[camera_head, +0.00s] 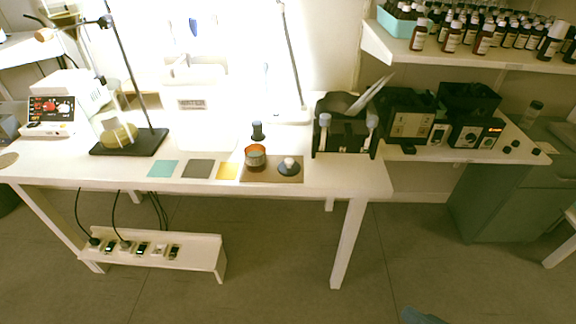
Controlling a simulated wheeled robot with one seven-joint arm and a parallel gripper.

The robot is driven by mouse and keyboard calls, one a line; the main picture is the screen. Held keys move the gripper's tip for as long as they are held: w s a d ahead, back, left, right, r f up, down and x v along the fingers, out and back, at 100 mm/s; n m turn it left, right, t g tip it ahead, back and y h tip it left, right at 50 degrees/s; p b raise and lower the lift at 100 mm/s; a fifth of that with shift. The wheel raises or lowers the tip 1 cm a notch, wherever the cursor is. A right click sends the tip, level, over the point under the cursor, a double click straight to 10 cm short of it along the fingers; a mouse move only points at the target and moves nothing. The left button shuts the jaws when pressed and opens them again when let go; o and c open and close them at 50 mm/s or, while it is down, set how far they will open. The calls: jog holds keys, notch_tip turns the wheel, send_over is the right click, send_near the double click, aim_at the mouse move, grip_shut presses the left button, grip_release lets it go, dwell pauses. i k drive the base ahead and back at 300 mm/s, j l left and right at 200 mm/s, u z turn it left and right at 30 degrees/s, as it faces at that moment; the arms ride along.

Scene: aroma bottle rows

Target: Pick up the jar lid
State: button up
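A dark round lid with a pale knob (289,168) lies on the right part of a brown mat (270,176) near the table's front edge. It looks like the jar lid. An amber jar (255,156) stands to its left, at the mat's left side, apart from the lid. The jar seems open at the top, with something greyish inside.
Teal, grey and yellow squares lie left of the mat on the white table (330,183). A small dark bottle (257,131) stands behind the jar. A black holder (344,135) stands behind right. A stand (130,142) is at left; a bottle shelf (470,55) hangs upper right.

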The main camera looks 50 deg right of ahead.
aim_at(289, 167)
jog(key=i+j+z, duration=0.1)
jog(key=j, duration=0.2)
jog(key=i+j+z, duration=0.25)
jog(key=j, duration=0.4)
jog(key=i+j+z, duration=0.1)
jog(key=i+j, duration=0.15)
jog(key=i+j+z, duration=0.15)
jog(key=i+j, duration=0.4)
jog(key=i, duration=0.05)
